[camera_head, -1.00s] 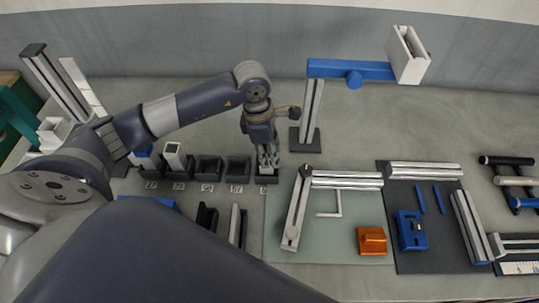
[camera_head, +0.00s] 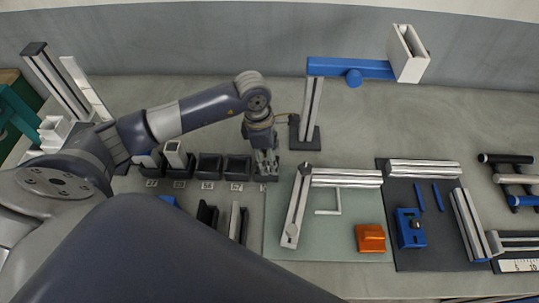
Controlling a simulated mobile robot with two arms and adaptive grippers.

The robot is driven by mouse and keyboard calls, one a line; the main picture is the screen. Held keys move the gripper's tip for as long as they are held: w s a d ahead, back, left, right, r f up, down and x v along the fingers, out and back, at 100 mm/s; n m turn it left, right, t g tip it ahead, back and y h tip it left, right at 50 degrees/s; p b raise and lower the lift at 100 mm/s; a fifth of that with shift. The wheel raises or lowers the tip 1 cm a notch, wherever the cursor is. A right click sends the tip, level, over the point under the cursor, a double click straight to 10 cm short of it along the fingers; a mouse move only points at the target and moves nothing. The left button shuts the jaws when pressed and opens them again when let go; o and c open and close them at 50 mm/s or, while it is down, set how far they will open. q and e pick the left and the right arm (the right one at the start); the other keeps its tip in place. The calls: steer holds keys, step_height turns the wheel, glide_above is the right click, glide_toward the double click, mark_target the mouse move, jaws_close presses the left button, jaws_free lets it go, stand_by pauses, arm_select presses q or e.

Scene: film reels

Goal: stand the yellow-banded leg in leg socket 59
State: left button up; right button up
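My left gripper (camera_head: 266,168) points down over the right-end socket (camera_head: 268,178) of a row of black sockets. Its fingers overlap that socket, so I cannot tell whether they hold anything. No yellow band is clear in view, so I cannot pick out the yellow-banded leg. The row also has two empty sockets (camera_head: 209,166) (camera_head: 238,167), a socket with a white square tube (camera_head: 174,154) standing in it, and a left-end socket with a blue and white piece (camera_head: 148,160). The number labels are too small to read surely. My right gripper is out of view.
A post with a blue arm (camera_head: 350,69) and white box (camera_head: 408,54) stands behind, right of the gripper. A green mat (camera_head: 340,245) with profiles and an orange block (camera_head: 370,239) lies right. Black holders (camera_head: 206,217) stand in front. My arm hides the lower left.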

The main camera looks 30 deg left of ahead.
arm_select(q)
steer(key=shift+r, duration=0.25)
steer(key=r+b, duration=0.1)
steer(key=r, duration=0.2)
steer(key=a+r+b, duration=0.1)
steer(key=r, duration=0.3)
steer(key=r+b, duration=0.1)
steer(key=r, duration=0.3)
steer(key=shift+s+a+r+b, duration=0.1)
steer(key=shift+s+a+b, duration=0.2)
steer(key=shift+s+r, duration=0.1)
steer(key=shift+r, duration=0.15)
